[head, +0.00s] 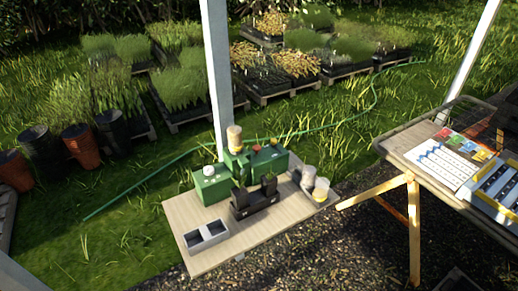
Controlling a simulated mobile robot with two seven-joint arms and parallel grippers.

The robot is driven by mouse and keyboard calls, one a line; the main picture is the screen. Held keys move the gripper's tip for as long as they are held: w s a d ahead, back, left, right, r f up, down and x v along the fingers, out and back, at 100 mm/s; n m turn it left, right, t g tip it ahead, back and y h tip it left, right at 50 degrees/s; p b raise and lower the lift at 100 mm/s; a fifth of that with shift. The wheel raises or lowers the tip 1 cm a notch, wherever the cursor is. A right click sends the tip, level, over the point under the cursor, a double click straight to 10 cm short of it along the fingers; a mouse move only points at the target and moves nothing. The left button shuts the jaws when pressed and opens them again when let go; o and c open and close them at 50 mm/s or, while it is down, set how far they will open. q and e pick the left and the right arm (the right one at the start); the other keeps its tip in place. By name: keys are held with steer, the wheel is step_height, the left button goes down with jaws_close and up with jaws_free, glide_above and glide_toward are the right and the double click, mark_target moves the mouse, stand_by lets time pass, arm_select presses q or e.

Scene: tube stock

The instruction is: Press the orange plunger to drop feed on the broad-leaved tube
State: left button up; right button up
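The light wooden bench (178,220) carries a green dispenser, with a left box (211,188) topped by a white knob (208,171) and a right box (270,163). A small orange knob (256,148), which looks like the orange plunger, sits at the right box, with a redder knob (273,142) beside it. A tan-topped jar (235,134) stands between the boxes. In front, a black rack (256,205) holds dark tubes with small plants; their leaf shapes are too small to tell apart. Neither of my grippers shows.
A grey two-cell tray (206,236) lies at the bench's front left. Pale cups (320,190) stand at its right edge. A white post (217,70) rises behind the dispenser. A trestle table (405,140) with a chart (440,160) stands right. Potted plants and pallets fill the back.

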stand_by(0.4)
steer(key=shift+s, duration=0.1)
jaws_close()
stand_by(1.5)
